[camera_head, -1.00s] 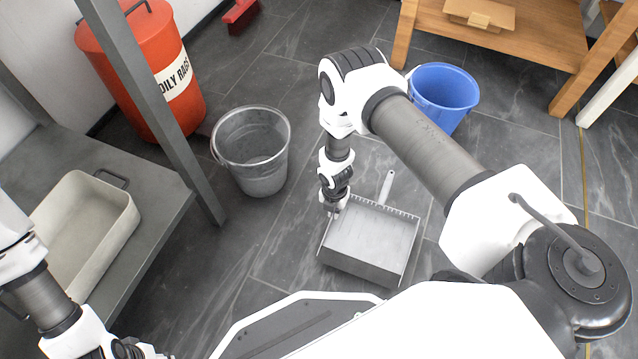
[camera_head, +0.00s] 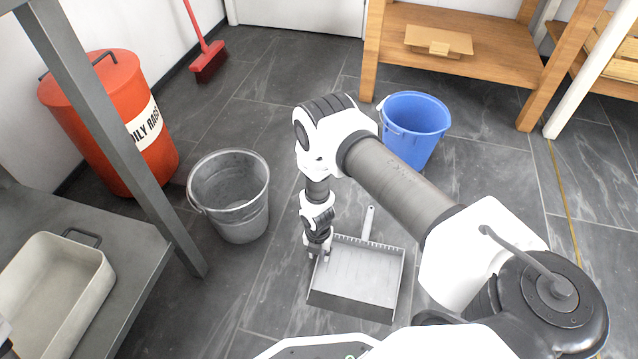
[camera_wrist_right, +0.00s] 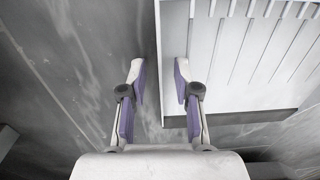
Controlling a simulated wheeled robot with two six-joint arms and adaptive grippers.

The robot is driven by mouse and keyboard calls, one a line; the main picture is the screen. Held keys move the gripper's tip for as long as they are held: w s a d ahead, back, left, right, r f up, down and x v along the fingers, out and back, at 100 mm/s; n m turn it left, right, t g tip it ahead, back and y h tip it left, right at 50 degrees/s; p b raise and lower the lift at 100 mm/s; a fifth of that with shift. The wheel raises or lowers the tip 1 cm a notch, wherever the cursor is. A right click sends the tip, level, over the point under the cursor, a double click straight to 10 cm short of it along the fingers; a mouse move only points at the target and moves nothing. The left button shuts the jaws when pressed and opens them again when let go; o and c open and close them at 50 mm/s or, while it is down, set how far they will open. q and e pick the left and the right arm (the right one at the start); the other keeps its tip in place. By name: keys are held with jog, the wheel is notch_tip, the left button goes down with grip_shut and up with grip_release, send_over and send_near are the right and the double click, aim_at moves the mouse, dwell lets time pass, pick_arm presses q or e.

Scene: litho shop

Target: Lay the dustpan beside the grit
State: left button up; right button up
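The grey metal dustpan (camera_head: 357,283) lies flat on the dark tile floor in the head view, its light handle (camera_head: 369,221) pointing away from me. My right gripper (camera_head: 319,256) points down at the pan's left side wall. In the right wrist view the two fingers (camera_wrist_right: 158,72) are apart, with the edge of the dustpan (camera_wrist_right: 250,92) between them. One finger is over the pan and the other outside it. I cannot tell if either touches the wall. My left gripper is out of view. I see no grit in these frames.
A metal bucket (camera_head: 232,212) stands left of the dustpan and a blue bucket (camera_head: 413,135) behind it. A red oily-rags bin (camera_head: 105,110), a grey bench (camera_head: 140,262) with a tray (camera_head: 75,290), and a wooden shelf (camera_head: 480,55) border the floor. A red broom (camera_head: 208,62) stands at the back.

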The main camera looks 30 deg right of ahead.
notch_tip(320, 180, up, 8)
jog(key=p, duration=0.6)
jog(key=s+a+r+m, duration=0.2)
jog(key=s+r+m, duration=0.4)
jog(key=s+m, duration=0.4)
jog(key=s+a+r+m, duration=0.2)
jog(key=s+r+m, duration=0.4)
jog(key=s+m, duration=0.5)
jog(key=m, duration=0.5)
jog(key=shift+m+b, duration=0.3)
jog(key=shift+m, duration=0.1)
jog(key=shift+r, duration=0.1)
